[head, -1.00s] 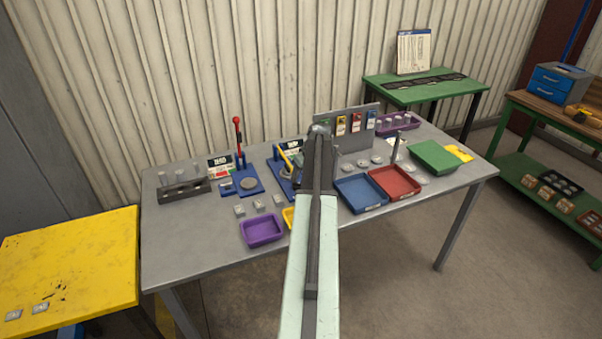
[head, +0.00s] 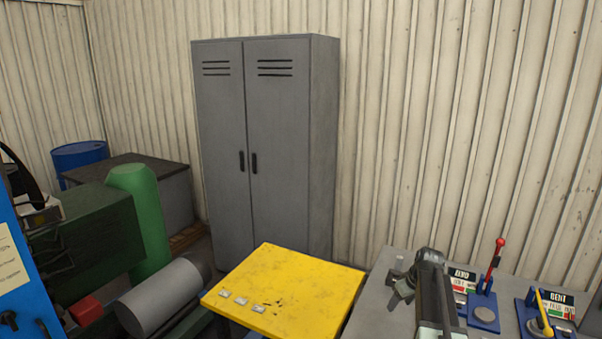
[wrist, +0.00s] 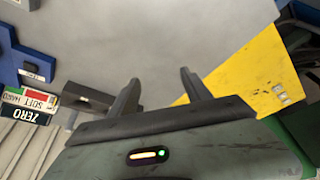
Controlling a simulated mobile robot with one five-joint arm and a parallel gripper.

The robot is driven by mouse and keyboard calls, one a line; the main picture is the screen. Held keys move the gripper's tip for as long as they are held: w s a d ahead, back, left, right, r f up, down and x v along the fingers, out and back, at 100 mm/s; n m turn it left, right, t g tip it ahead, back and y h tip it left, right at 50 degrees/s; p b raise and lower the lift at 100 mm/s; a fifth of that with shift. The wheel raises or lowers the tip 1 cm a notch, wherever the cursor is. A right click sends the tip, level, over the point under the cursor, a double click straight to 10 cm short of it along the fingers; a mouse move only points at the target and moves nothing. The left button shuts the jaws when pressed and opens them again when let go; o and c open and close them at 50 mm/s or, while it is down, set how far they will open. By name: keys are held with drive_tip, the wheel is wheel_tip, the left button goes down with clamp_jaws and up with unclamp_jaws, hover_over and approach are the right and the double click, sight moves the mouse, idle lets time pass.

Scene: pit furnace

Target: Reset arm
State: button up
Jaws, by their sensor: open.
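My arm (head: 436,290) shows in the head view over the left end of the grey workbench (head: 392,312). Below the fingers the bare grey bench top (wrist: 150,35) shows. A dark block (wrist: 92,98) lies beside the left finger, and the yellow table (wrist: 238,72) lies to the right.
The yellow table (head: 290,290) holds several small metal pieces at its left. A tall grey cabinet (head: 270,150) stands behind it. A green machine (head: 90,235) is at left.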

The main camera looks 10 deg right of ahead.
drive_tip(key=s+a+n+g, duration=0.1)
drive_tip(key=s+a, duration=0.1)
drive_tip(key=a, duration=1)
drive_tip(key=s+a+n+g, duration=0.1)
drive_tip(key=s+a, duration=0.1)
drive_tip(key=a, duration=0.9)
drive_tip(key=s+a+m+g, duration=0.1)
drive_tip(key=s+a+m, duration=0.1)
drive_tip(key=s, duration=0.3)
drive_tip(key=s+a+f+m, duration=0.1)
drive_tip(key=s+a+m, duration=0.1)
drive_tip(key=s+a, duration=0.2)
drive_tip(key=shift+s+a+f+g+h, duration=0.15)
drive_tip(key=shift+s+a+g+h, duration=0.2)
drive_tip(key=shift+s, duration=0.8)
drive_tip(key=shift+d, duration=0.1)
drive_tip(key=c, duration=0.4)
drive_tip(key=shift+d, duration=0.1)
drive_tip(key=shift+c, duration=0.3)
